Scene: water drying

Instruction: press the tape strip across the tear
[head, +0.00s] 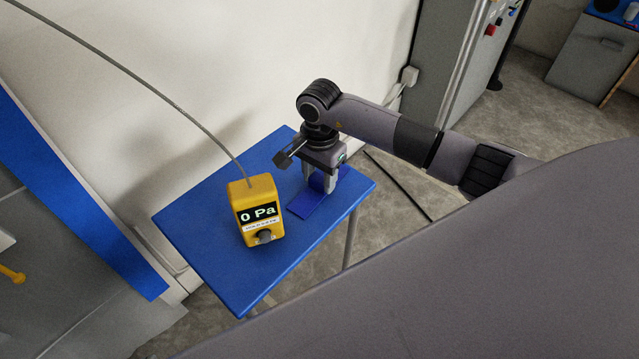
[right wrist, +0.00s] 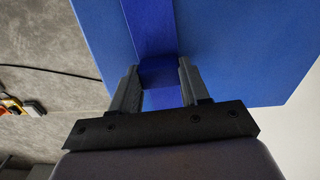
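A dark blue strip (head: 306,205), which looks like the tape strip, lies on the blue table (head: 205,226). Its end by my right gripper (head: 327,184) rises up off the tabletop between the fingers. In the right wrist view the strip (right wrist: 147,22) runs away from me along the table. My right gripper (right wrist: 160,82) points down, with one finger against each side edge of the raised blue part. I see no tear; it may be hidden under the strip or gripper. My left gripper is out of view.
A pale wall (head: 250,60) is behind the table. The table's near left part is clear.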

